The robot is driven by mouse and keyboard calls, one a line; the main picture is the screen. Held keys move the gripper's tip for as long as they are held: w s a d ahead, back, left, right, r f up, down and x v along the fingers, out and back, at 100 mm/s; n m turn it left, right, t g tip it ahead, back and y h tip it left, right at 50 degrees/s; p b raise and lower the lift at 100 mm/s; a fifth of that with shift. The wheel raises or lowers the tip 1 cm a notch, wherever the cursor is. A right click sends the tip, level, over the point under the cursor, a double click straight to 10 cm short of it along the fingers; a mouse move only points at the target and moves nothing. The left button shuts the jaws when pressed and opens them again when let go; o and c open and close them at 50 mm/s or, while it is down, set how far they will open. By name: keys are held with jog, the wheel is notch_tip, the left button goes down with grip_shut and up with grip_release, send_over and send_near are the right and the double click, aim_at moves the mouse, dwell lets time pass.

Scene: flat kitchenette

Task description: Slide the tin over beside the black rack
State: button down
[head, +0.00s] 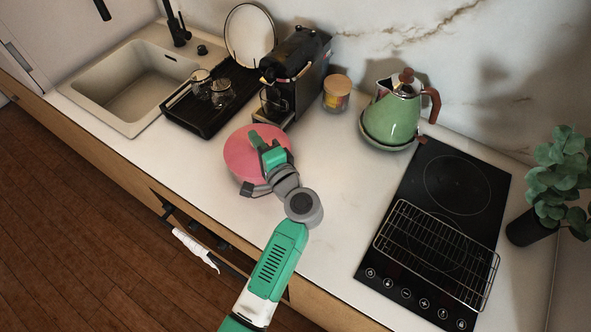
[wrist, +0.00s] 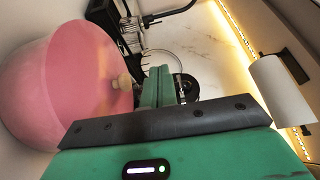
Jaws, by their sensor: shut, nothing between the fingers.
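A pink round lidded vessel (head: 236,152) stands on the white counter in front of the black rack (head: 186,117). In the wrist view the pink vessel (wrist: 62,82) fills the left side, with a pale knob (wrist: 122,82) beside my fingers. My gripper (head: 257,142) is over the vessel's right part in the head view and hides some of it. Its green fingers (wrist: 160,86) are closed together and hold nothing; I cannot tell whether they touch the vessel. A small canister with a wooden lid (head: 337,92), possibly the tin, stands right of the coffee machine, apart from my gripper.
The black rack holds glasses (head: 220,94) and a round plate (head: 250,36). The black coffee machine (head: 296,66) stands between rack and canister. A green kettle (head: 392,115) and a hob with a wire grid (head: 437,252) are at right. The sink (head: 134,82) is at left.

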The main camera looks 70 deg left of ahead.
jog(key=w+d, duration=0.6)
jog(key=w, duration=0.2)
notch_tip(320, 180, down, 10)
jog(key=shift+w+f+b, duration=0.15)
jog(key=shift+b, duration=1.1)
jog(key=shift+s+a, duration=0.25)
jog(key=shift+s, duration=0.15)
